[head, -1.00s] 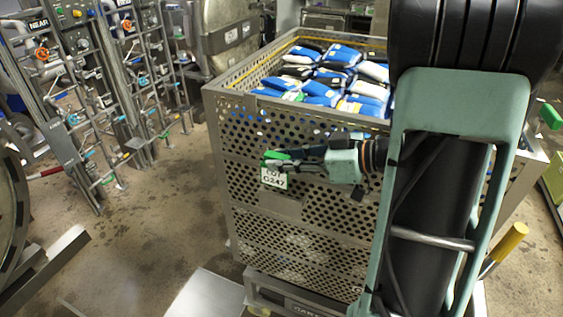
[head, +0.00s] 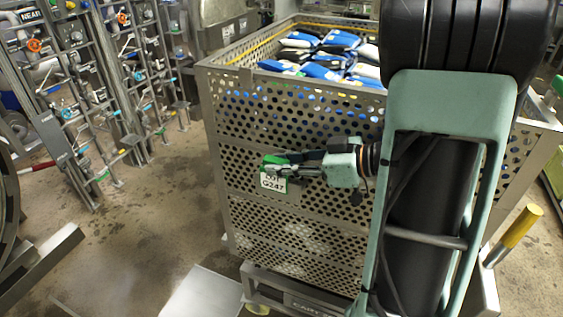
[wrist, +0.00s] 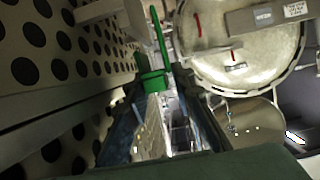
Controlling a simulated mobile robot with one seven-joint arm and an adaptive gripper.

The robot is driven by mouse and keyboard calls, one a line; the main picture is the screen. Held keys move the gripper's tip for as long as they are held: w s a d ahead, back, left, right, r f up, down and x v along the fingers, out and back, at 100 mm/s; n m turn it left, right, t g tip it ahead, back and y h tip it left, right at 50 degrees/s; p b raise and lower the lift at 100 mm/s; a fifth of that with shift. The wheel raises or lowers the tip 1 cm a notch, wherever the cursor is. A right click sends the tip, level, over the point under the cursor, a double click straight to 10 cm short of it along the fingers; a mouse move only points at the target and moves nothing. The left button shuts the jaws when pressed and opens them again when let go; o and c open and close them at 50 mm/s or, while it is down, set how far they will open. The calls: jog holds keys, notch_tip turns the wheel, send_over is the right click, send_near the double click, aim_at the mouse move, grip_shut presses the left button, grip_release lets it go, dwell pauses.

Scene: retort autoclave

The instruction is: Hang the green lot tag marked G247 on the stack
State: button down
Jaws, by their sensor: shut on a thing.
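The green lot tag (head: 273,181) has a white label reading LOT G247. It hangs below my gripper (head: 283,164), which is shut on its green upper part. In the wrist view the tag (wrist: 152,81) sits between the fingers, with a thin green strip rising above it. The stack is a perforated metal basket (head: 240,110) on a cart. My gripper and the tag are in front of its near wall. Whether the tag touches the wall cannot be told. In the wrist view the perforated wall (wrist: 45,65) is close on the left.
Blue and white pouches (head: 325,62) fill the basket. A cart frame (head: 262,275) supports it. A pipe and valve rack (head: 90,90) stands at the left, with open floor (head: 150,220) between. A yellow-tipped post (head: 520,227) stands at the right.

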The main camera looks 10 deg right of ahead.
aim_at(275, 184)
jog(key=shift+w+d+r+p, duration=0.2)
jog(key=shift+w+d+p, duration=0.35)
jog(key=shift+d, duration=0.05)
dwell(1.6)
jog(key=shift+s+f+b, duration=0.2)
jog(key=shift+f+b, duration=1.05)
jog(key=shift+f, duration=0.9)
dwell(0.3)
jog(key=c, duration=1.6)
grip_release()
jog(key=shift+w, duration=0.1)
jog(key=shift+s+a+p, duration=0.45)
jog(key=shift+p, duration=0.3)
jog(key=shift+s+a+r+p, duration=0.2)
jog(key=shift+s+a+p, duration=0.15)
jog(key=shift+s+a, duration=0.3)
jog(key=shift+s+a+r+p, duration=0.15)
jog(key=shift+s+a+p, duration=0.2)
jog(key=shift+s+a, duration=0.3)
jog(key=shift+s+a+r+p, duration=0.25)
jog(key=shift+s+a, duration=0.3)
jog(key=shift+s, duration=0.3)
jog(key=shift+s+a+r+p, duration=0.15)
jog(key=shift+s+a+p, duration=0.25)
jog(key=shift+s, duration=0.45)
